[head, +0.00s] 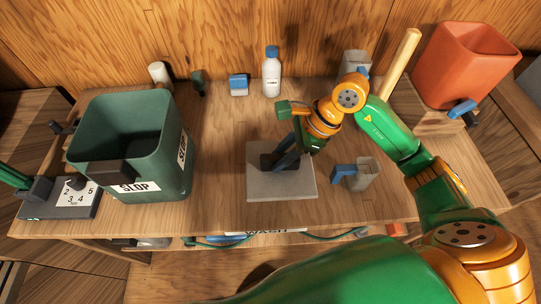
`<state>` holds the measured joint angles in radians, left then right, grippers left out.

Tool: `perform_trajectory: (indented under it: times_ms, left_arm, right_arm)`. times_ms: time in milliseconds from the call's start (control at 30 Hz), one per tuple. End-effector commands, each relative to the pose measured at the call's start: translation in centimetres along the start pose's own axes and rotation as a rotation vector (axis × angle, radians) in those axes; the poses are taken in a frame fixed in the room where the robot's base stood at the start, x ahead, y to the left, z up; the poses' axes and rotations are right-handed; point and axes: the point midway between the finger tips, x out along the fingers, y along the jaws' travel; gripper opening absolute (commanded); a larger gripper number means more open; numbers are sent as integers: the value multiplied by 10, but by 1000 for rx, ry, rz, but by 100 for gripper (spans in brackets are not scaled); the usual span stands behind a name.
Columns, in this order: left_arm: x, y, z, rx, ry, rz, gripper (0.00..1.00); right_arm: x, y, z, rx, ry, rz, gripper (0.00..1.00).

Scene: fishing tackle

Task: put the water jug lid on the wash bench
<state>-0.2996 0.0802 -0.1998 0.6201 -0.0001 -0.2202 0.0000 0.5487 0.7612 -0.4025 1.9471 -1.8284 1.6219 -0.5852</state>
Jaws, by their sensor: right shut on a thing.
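My right gripper (283,157) reaches down over a pale grey square slab (298,187) on the wash bench (222,210). It is shut on a small dark piece (267,162), which appears to be the water jug lid. The fingers partly hide this piece, and I cannot tell whether it touches the slab. The bench is a wooden top with a "WASH" label on its front edge. My left gripper is not in view.
A green slop bin (190,150) stands at the left beside a numbered plate (78,193). A grey cup with a blue part (364,175) stands right of the slab. A white bottle (271,77) and an orange bin (455,65) stand behind. Bare wood lies left of the slab.

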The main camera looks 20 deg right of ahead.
Motion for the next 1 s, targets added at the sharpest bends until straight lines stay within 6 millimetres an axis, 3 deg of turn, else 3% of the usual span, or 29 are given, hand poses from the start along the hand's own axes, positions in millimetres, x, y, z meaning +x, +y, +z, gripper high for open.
perform_trajectory:
  times_ms: [200,333,700,733,833,1000]
  left_arm:
    - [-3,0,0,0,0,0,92]
    - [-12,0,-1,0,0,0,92]
    - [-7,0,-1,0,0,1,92]
    - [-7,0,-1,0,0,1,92]
    - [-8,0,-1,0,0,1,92]
    - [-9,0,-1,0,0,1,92]
  right_arm:
    - [37,-12,4,1,0,1,0]
    - [57,-12,-9,4,1,3,0]
    - [66,-13,-15,-1,2,-3,0]
    - [66,-13,-15,-1,3,-3,35]
    - [65,-13,-14,-1,2,-3,62]
    - [65,-13,-14,0,2,-3,62]
